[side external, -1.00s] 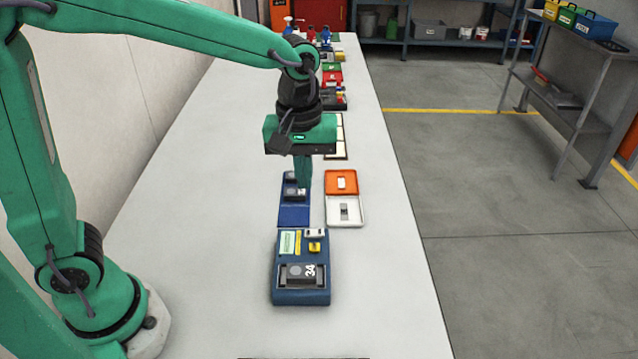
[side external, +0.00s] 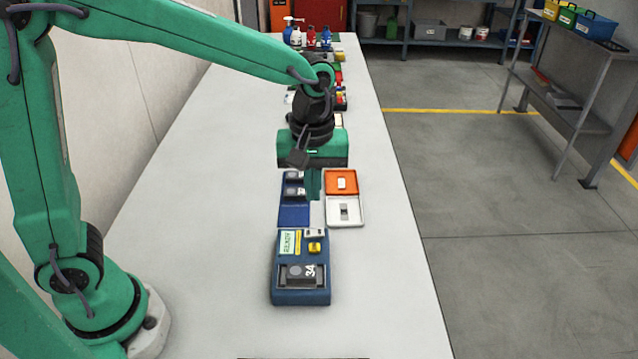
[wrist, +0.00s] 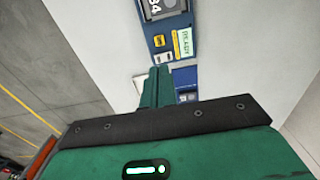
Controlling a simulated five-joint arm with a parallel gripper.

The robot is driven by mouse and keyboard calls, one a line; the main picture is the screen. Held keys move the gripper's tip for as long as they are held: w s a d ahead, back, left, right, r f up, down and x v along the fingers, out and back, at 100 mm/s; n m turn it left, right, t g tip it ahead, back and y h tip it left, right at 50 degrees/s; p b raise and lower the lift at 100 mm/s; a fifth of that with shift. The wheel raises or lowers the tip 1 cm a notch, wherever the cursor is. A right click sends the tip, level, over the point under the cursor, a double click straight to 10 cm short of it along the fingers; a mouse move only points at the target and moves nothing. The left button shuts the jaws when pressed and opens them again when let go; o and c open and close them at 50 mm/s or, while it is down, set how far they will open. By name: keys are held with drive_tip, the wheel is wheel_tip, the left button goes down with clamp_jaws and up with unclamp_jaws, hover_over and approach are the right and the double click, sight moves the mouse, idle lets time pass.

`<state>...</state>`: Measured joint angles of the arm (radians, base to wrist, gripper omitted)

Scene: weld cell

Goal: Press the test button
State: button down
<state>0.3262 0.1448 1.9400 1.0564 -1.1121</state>
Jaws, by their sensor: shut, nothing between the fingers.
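The blue tester (side external: 300,296) lies near the front of the white table. It has a pale READY display (side external: 287,243), a yellow button (side external: 314,247), a white rocker-like part (side external: 314,233) and a dark block marked 34 (side external: 301,273) in its recess. The yellow button also shows in the wrist view (wrist: 159,41). My gripper (side external: 314,196) is shut and empty, fingers pointing down, behind the tester and between the blue tray and the white tray. In the wrist view the fingertips (wrist: 158,72) appear just short of the white part, not visibly touching the tester.
A blue tray (side external: 293,216) with dark blocks stands left of the fingers. An orange tray (side external: 333,187) and a white tray (side external: 356,215) stand right. More items crowd the table's far end. Bare table (side external: 190,225) lies left of the trays.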

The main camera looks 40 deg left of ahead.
sight(313, 247)
wheel_tip(313, 247, down, 13)
drive_tip(key=shift+r, duration=0.2)
idle(0.4)
drive_tip(key=shift+s+f, duration=0.15)
drive_tip(key=shift+f, duration=0.9)
wheel_tip(313, 247, up, 15)
drive_tip(key=shift+w, duration=0.3)
idle(0.3)
idle(0.7)
